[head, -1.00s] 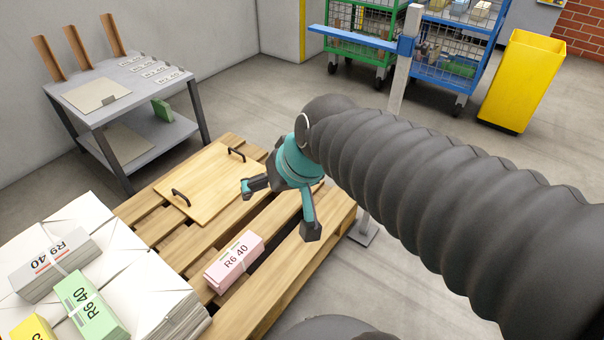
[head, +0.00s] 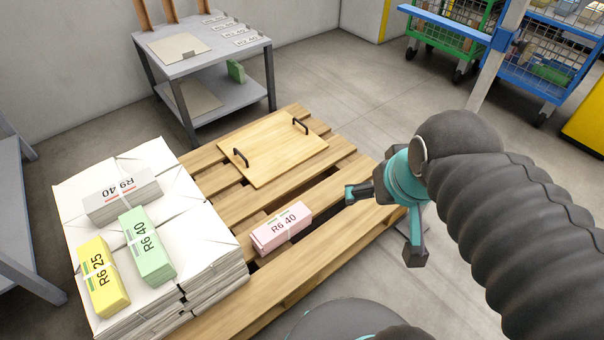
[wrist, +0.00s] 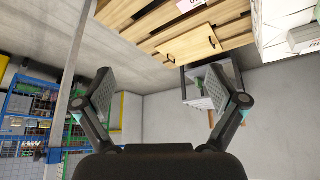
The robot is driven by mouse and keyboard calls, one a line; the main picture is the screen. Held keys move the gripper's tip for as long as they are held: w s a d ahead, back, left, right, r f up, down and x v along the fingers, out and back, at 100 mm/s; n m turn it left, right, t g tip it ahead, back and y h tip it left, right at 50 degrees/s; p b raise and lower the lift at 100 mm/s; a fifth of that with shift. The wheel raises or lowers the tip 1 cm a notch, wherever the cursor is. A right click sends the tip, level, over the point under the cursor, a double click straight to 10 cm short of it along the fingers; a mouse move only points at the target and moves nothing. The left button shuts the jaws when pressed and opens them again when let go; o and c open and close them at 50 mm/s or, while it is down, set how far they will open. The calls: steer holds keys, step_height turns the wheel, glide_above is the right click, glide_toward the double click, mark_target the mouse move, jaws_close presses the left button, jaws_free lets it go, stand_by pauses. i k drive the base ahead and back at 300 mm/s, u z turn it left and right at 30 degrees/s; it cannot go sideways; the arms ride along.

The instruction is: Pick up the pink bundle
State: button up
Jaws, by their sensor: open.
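The pink bundle (head: 281,230), marked R6 40 with a pale strap, lies on the bare slats of the wooden pallet (head: 330,190), right of the white stacks. In the wrist view a part of it shows at the top edge (wrist: 190,3). My gripper (head: 385,222) is open and empty, to the right of the bundle and apart from it, above the pallet's right edge. In the wrist view its two fingers (wrist: 166,92) stand wide apart with nothing between them.
White paper stacks (head: 205,245) carry a grey bundle (head: 122,198), a green bundle (head: 146,246) and a yellow bundle (head: 102,278). A wooden board with black handles (head: 272,150) lies behind the pink bundle. A grey table (head: 210,55) stands at the back; wire carts (head: 545,60) stand at right.

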mark_target(271, 235)
steer(key=u, duration=4.15)
steer(key=k, duration=1.25)
steer(key=z, duration=1.35)
